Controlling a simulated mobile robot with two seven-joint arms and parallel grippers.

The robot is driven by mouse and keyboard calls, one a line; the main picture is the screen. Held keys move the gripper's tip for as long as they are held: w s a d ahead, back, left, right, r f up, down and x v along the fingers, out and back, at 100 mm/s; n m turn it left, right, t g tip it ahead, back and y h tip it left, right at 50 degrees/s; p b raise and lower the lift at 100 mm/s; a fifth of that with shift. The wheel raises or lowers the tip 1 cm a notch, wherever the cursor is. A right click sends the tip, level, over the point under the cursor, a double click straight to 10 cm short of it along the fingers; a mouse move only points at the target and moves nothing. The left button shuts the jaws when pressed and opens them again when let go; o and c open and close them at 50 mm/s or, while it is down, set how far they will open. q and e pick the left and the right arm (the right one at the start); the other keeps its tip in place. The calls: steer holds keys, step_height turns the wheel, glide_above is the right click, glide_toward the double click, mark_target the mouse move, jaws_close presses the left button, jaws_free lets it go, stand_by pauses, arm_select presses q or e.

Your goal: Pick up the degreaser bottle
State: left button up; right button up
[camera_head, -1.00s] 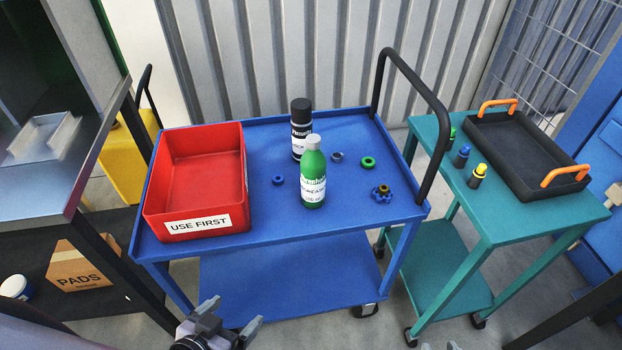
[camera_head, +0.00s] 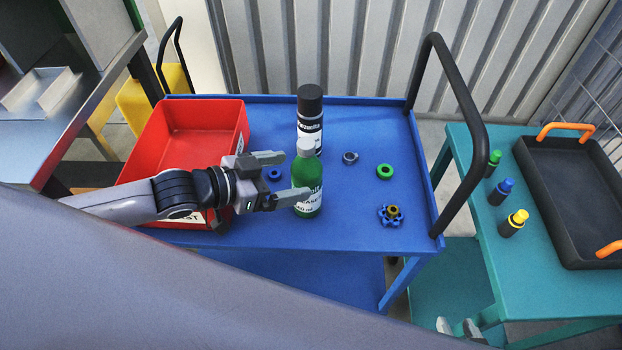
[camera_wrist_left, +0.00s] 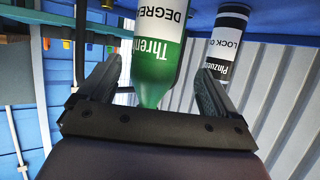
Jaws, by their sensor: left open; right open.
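The degreaser bottle (camera_head: 307,176) is green with a pale cap and a white label. It stands upright on the blue cart's top. My left gripper (camera_head: 291,176) reaches in from the left with its jaws open at the bottle. Its nearer finger overlaps the label in the head view. In the left wrist view the bottle (camera_wrist_left: 157,65) appears upside down between the two spread fingers of my left gripper (camera_wrist_left: 157,88), with a gap showing on each side. My right gripper (camera_head: 460,328) is open and empty at the bottom edge, partly cut off.
A black-capped can (camera_head: 310,115) stands just behind the bottle; it also shows in the wrist view (camera_wrist_left: 226,45). A red bin (camera_head: 205,113) lies under my left arm. Small rings and a knob (camera_head: 390,215) lie to the right. A black handle (camera_head: 470,100) rises at the cart's right.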

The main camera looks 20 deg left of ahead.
mark_target(315, 170)
arm_select(q)
steer(key=x, duration=0.5)
steer(key=shift+d+r, duration=0.25)
steer(key=shift+d, duration=0.15)
steer(key=shift+w+d+f, duration=0.25)
steer(key=shift+w+d, duration=0.1)
steer(key=shift+w, duration=0.1)
steer(key=shift+c, duration=0.2)
steer(key=c, duration=1.5)
steer(key=shift+r, duration=0.15)
steer(key=shift+c, duration=0.7)
